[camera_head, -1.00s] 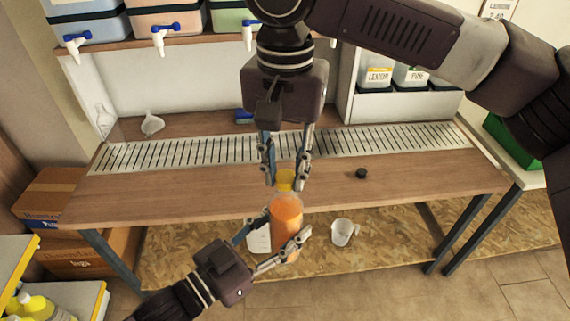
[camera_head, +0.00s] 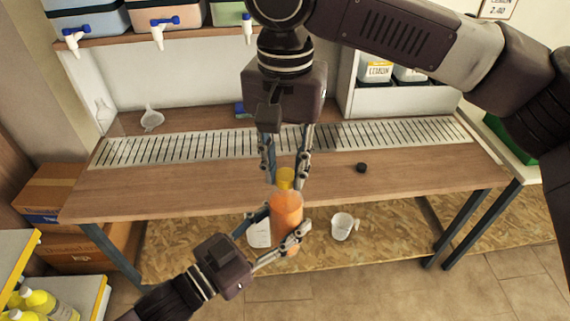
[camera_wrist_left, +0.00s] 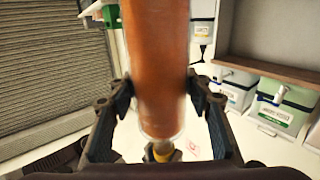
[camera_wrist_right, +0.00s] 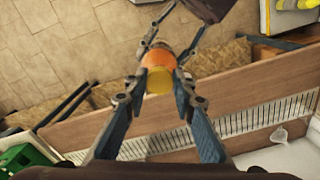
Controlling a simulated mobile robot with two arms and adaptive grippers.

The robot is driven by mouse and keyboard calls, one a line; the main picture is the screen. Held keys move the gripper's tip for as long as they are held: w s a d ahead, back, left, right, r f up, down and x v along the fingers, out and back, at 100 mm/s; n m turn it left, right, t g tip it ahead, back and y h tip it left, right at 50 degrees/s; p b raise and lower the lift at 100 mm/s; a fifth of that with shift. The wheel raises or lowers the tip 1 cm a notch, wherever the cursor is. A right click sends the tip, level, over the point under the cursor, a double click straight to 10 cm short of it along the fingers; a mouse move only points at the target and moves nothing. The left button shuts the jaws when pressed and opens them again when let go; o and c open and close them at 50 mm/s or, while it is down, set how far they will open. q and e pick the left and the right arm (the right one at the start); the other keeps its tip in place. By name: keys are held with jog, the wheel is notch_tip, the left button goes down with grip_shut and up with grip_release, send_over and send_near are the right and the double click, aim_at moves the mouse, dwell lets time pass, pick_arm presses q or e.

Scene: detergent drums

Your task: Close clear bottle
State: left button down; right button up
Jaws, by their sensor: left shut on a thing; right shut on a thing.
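The clear bottle (camera_head: 286,212), filled with orange liquid, is upright in front of the table's front edge. My left gripper (camera_head: 283,222) is shut around its body, one finger on each side; the left wrist view shows the bottle (camera_wrist_left: 160,60) between the fingers. A yellow cap (camera_head: 285,177) is between the fingertips of my right gripper (camera_head: 286,184), which comes down from above. The cap (camera_wrist_right: 159,83) is in line over the bottle's top. They look close or touching; I cannot tell whether the cap is seated.
The wooden table (camera_head: 200,186) is mostly clear, with a small black cap (camera_head: 361,168) at its right. A metal grate (camera_head: 400,132) runs along its back. A white jug (camera_head: 342,227) and a white container (camera_head: 258,235) are below. A funnel (camera_head: 152,118) stands at the back left.

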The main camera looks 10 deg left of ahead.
jog(key=m, duration=0.3)
jog(key=shift+a+m, duration=0.1)
jog(key=shift+m, duration=0.3)
jog(key=m, duration=0.3)
jog(key=shift+m, duration=0.4)
jog(key=m, duration=0.3)
jog(key=shift+w+a+m, duration=0.1)
jog(key=shift+m, duration=0.2)
jog(key=m, duration=0.3)
jog(key=shift+w, duration=0.1)
jog(key=shift+m, duration=1)
jog(key=o, duration=0.7)
jog(key=shift+c, duration=0.2)
